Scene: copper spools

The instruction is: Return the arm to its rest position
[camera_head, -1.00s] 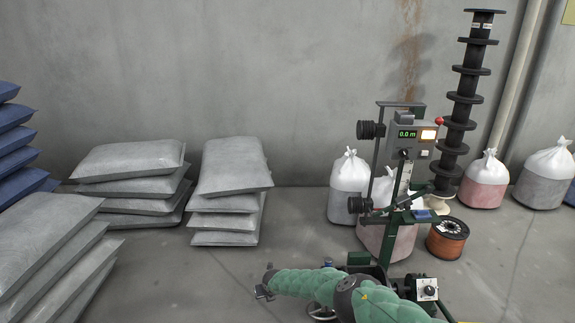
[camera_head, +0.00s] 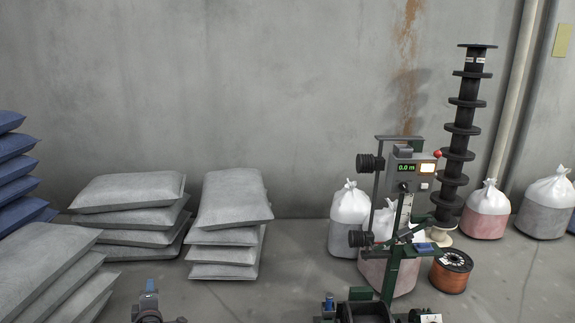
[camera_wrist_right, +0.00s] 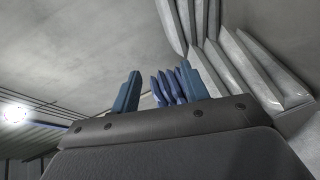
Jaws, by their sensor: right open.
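My right gripper (camera_head: 149,297) shows at the bottom edge of the head view, left of centre, in front of the grey sacks. Only its end is in the frame; the rest of the arm is cut off below. In the right wrist view its two blue fingers (camera_wrist_right: 160,88) stand apart with nothing between them, so it is open and empty. The blue sacks seen between the fingers are far behind them. My left gripper is in neither view.
Stacked grey sacks (camera_head: 128,192) stand along the wall, with blue sacks (camera_head: 12,145) at far left. The winding machine (camera_head: 404,170), a copper spool (camera_head: 451,270), a tall stack of black spools (camera_head: 464,130) and white-topped bags (camera_head: 486,210) are on the right. Floor (camera_head: 265,290) before the sacks is clear.

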